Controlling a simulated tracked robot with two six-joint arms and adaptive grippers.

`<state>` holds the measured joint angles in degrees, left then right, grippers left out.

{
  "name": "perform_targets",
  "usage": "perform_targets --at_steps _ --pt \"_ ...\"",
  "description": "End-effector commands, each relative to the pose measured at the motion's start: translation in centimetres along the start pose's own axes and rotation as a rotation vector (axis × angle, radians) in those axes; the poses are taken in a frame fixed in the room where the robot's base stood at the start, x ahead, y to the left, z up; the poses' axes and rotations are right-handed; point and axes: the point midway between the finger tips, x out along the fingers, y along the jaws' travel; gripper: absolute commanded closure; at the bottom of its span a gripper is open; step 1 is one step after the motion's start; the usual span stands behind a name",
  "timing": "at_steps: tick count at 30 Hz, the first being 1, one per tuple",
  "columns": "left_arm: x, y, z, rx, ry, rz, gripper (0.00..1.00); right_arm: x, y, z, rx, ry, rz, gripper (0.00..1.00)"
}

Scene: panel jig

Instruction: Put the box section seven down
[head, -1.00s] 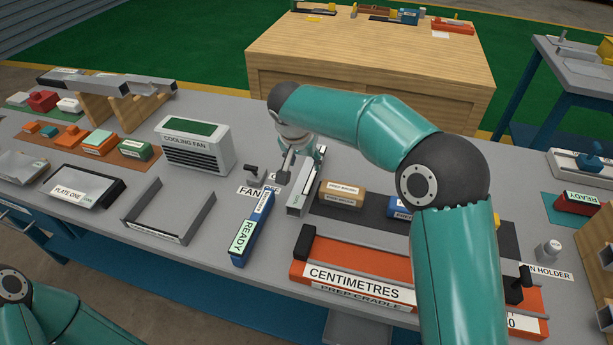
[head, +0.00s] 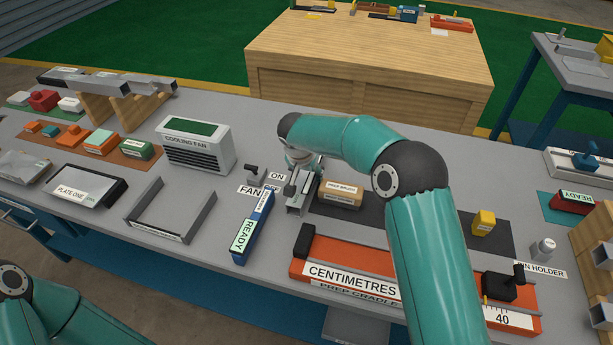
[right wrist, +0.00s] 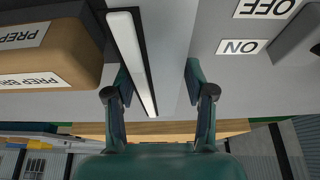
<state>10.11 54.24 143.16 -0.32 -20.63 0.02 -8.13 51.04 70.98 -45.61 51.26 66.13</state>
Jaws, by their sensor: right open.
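The grey metal box section (head: 295,208) is on the bench between the fan switch and the prep brush block, its near end toward me. My right gripper (head: 302,180) is low over its far part, partly hidden by my own arm. In the right wrist view the right gripper (right wrist: 158,90) is open, its two fingers apart. A white strip with a dark border (right wrist: 133,60) lies beside the left-hand finger there. I cannot tell whether the fingers touch the section. My left gripper is out of view.
The prep brush block (head: 340,193) stands close on the right, on a dark mat. The fan switch (head: 252,176) is on the left. A blue READY block (head: 252,228) and the orange prep cradle (head: 350,268) lie nearer. Two sections rest on wooden supports (head: 128,108).

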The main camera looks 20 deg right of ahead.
Motion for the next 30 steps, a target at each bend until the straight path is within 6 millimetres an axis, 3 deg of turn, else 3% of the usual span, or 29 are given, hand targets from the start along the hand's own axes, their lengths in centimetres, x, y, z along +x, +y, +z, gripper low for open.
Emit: perform_targets --at_steps 2,11,23,30 --pt "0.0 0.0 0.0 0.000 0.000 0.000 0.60 0.0 0.0 0.0 0.000 0.000 0.000 0.49" --pt "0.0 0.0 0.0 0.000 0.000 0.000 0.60 0.0 0.0 0.0 0.000 0.000 0.000 0.99" --pt "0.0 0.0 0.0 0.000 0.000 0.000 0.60 -0.4 0.0 -0.2 0.001 0.003 -0.001 1.00" --pt "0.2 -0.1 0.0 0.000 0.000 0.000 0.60 -2.3 0.0 -1.1 0.003 0.004 -0.003 1.00"
